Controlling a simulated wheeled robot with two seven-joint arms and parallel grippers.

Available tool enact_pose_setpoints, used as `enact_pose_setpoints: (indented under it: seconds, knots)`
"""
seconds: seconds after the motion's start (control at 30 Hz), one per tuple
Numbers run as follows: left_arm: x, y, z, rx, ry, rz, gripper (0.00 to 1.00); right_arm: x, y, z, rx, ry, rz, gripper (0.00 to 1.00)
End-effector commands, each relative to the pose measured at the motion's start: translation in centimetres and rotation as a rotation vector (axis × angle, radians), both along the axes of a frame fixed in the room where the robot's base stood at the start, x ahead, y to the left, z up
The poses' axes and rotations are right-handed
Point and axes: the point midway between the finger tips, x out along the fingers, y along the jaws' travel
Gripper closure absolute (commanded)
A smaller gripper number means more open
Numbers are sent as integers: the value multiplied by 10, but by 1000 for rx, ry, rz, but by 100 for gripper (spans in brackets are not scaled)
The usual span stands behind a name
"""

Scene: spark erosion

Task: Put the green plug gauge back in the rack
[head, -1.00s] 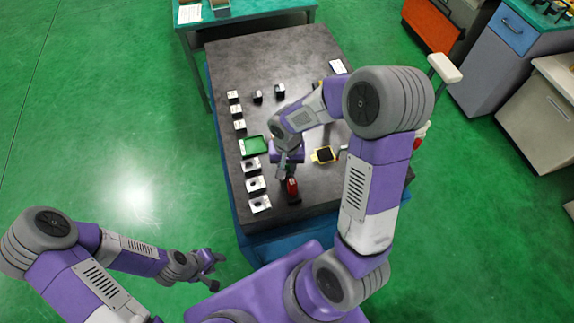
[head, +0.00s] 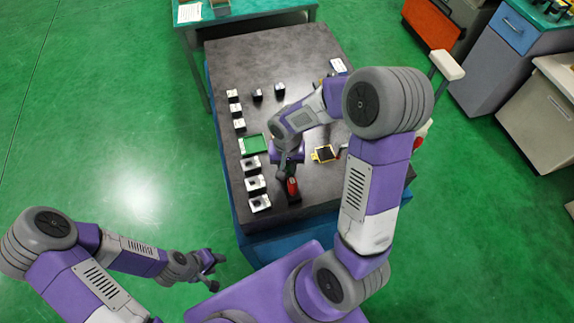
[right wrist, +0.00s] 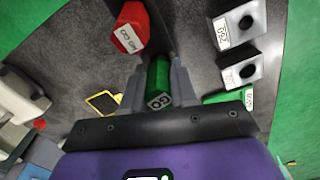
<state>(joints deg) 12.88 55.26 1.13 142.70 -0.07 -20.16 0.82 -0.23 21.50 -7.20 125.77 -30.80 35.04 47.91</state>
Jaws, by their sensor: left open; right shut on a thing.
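The green plug gauge (right wrist: 159,78), with a "GO" label on its end, is between the fingers of my right gripper (right wrist: 152,88), which is shut on it. In the head view my right gripper (head: 287,172) is low over the front of the dark table, just behind the red plug gauge (head: 292,187); the green gauge is mostly hidden there. The red gauge (right wrist: 130,36), labelled "NO GO", stands in the small black rack (head: 295,199), close to the green one. I cannot tell if the green gauge touches the rack. My left gripper (head: 210,262) is open and empty, off the table.
White blocks with holes (head: 255,184) line the table's left edge, with a green tray (head: 252,146) among them. Two small dark blocks (head: 279,89) stand further back. A yellow-edged black item (head: 324,154) lies right of my right gripper. The table's back middle is clear.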

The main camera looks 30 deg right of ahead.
Motion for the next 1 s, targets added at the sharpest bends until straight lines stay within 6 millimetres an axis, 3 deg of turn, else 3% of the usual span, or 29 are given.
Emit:
enact_pose_setpoints:
  seconds: [1.0]
  knots:
    - [0, 0, -14, 0, 0, 0, 57, 0, 0, -15, 0, 0, 0, 100]
